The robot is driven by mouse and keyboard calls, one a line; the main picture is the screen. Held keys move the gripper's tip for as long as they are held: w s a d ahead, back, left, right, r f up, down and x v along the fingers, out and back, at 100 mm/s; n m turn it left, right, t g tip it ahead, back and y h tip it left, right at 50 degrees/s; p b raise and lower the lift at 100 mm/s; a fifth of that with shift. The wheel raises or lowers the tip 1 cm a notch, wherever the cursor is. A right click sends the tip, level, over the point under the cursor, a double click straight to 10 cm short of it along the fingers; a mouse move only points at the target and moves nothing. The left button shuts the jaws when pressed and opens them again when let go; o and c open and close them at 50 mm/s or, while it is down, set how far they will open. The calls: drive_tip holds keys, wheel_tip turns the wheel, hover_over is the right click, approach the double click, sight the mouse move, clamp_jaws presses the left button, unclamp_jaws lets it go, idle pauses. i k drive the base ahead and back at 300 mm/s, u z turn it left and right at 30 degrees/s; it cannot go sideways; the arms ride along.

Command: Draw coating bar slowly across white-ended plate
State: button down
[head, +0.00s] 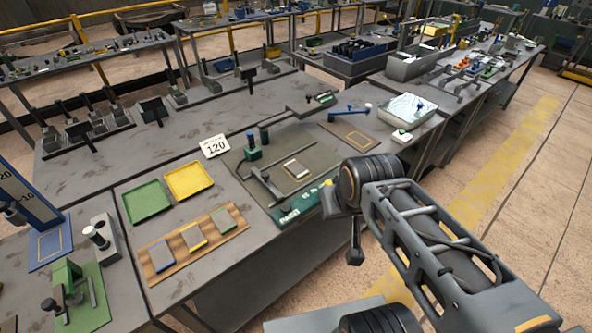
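A small plate (296,170) with a pale, whitish top lies inside an outlined area on the dark mat (318,160) of the coating station. A dark bar (262,187) lies slantwise to the left of the plate, apart from it; it looks like the coating bar. A green-based upright piece (253,147) stands behind the bar. My gripper (354,256) hangs at the end of my arm, off the bench's front edge and to the right of the station. It is seen small and from behind, so its fingers cannot be told apart. Nothing shows held below it.
A wooden board (163,236) holds three plates with blue, yellow and green ends. A white-filled tray (407,107) stands back right. The floor at right is clear.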

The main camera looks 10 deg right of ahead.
sight(264, 176)
drive_tip(key=k, duration=0.6)
drive_tip(key=u, duration=0.3)
drive_tip(key=i, duration=1.1)
drive_tip(key=u, duration=0.35)
